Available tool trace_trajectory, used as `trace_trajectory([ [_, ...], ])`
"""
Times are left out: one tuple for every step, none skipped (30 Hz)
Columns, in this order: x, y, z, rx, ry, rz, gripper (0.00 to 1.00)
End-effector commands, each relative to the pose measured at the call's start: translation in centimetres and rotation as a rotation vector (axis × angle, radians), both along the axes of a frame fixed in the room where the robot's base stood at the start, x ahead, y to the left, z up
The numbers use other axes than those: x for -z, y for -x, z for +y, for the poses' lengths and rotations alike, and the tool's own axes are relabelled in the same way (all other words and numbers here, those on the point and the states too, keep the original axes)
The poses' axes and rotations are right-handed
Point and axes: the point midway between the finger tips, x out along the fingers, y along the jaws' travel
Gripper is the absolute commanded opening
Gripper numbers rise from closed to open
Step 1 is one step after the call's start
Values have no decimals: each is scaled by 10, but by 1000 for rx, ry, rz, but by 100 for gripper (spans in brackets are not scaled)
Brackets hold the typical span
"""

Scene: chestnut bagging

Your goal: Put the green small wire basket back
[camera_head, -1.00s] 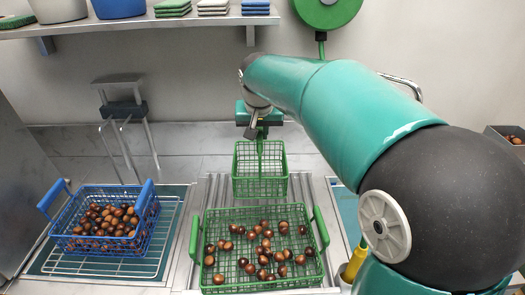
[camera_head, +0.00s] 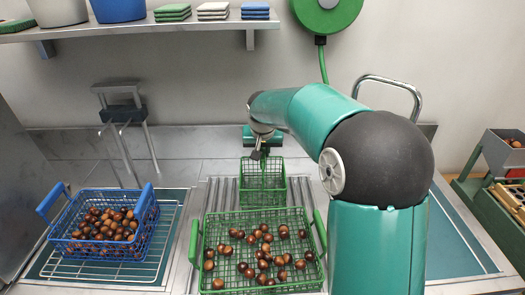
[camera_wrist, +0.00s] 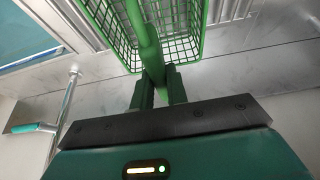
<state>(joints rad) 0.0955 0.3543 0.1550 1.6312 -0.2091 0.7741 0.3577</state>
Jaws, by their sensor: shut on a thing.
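The small green wire basket (camera_head: 262,190) is upright behind the large green wire basket, over the ribbed metal strip. It looks empty. My gripper (camera_head: 262,150) is above its back side, shut on its green handle. In the wrist view my gripper's two dark fingers (camera_wrist: 158,90) close around the green handle, and the small basket's wire mesh (camera_wrist: 185,48) shows beyond them. Whether the basket's bottom touches the surface cannot be told.
The large green basket (camera_head: 205,225) with several chestnuts stands just in front. A blue basket (camera_head: 152,212) of chestnuts stands on a wire rack (camera_head: 165,245) at left. A metal stand (camera_head: 122,112) is at the back left. The mat (camera_head: 450,240) at right is clear.

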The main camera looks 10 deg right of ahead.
Motion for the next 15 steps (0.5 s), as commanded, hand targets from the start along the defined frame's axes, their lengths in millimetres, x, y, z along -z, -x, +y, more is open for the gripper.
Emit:
trace_trajectory([
  [0,0,0,0,0,-1,0],
  [0,0,0,0,0,-1,0],
  [1,0,0,0,0,0,0],
  [2,0,0,0,0,0,0],
  [3,0,0,-1,0,0,0],
  [3,0,0,0,0,1,19],
  [3,0,0,0,0,0,25],
  [3,0,0,-1,0,0,31],
  [3,0,0,0,0,0,37],
  [3,0,0,0,0,0,37],
  [3,0,0,0,0,0,37],
  [3,0,0,0,0,0,37],
  [3,0,0,0,0,0,37],
  [3,0,0,0,0,0,37],
  [3,0,0,0,0,0,37],
])
